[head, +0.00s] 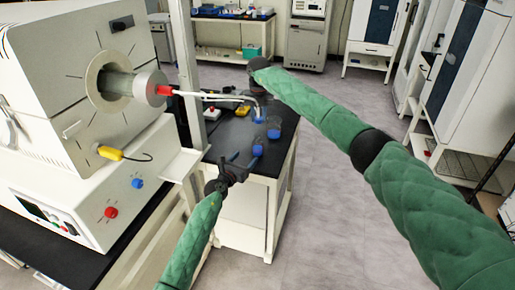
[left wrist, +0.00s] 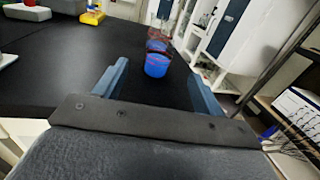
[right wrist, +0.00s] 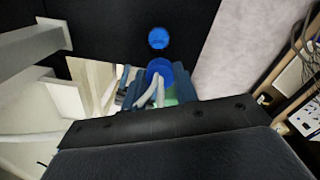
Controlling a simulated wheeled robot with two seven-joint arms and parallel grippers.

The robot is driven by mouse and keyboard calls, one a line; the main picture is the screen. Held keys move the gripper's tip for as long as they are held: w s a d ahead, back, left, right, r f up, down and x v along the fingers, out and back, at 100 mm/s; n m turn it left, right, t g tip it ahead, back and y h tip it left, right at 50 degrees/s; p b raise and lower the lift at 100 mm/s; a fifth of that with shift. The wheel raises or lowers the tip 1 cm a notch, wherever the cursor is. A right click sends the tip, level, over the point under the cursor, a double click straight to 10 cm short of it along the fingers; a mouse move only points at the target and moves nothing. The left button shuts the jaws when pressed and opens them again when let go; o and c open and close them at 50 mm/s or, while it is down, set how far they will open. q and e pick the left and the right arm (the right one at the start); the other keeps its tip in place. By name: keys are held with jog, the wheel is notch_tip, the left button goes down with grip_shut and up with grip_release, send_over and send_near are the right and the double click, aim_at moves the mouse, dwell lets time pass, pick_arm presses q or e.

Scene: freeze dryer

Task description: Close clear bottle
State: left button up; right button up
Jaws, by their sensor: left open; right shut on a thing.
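A small blue cap (head: 257,150) rests on the black bench. In the left wrist view the blue cap (left wrist: 157,66) lies ahead, between the lines of the fingers but beyond their tips. A clear bottle (head: 274,128) with blue on it stands behind the cap, near the bench's right edge. My left gripper (head: 234,172) is open and empty, low over the front of the bench. My right gripper (right wrist: 155,82) is shut around a blue ring-like top (right wrist: 158,68) with white tubes passing through it. In the head view my right fingers are not clearly seen.
A white metal post (head: 186,70) stands at left.

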pick_arm(q)
jog(key=shift+w+d+m, duration=0.15)
jog(key=shift+w+m, duration=0.15)
jog(key=shift+m, duration=0.2)
pick_arm(e)
jog(key=shift+w+a+r+m, duration=0.1)
jog(key=shift+a+m, duration=0.05)
jog(key=shift+m, duration=0.15)
pick_arm(q)
jog(key=x, duration=1.2)
jog(key=shift+s+d+f, duration=0.1)
jog(key=shift+f, duration=0.1)
jog(key=c, duration=1.5)
pick_arm(e)
send_over(257, 134)
jog(key=shift+f, duration=2.45)
jog(key=shift+f, duration=0.15)
jog(key=shift+f, duration=0.75)
pick_arm(q)
grip_shut()
pick_arm(e)
jog(key=shift+f, duration=0.6)
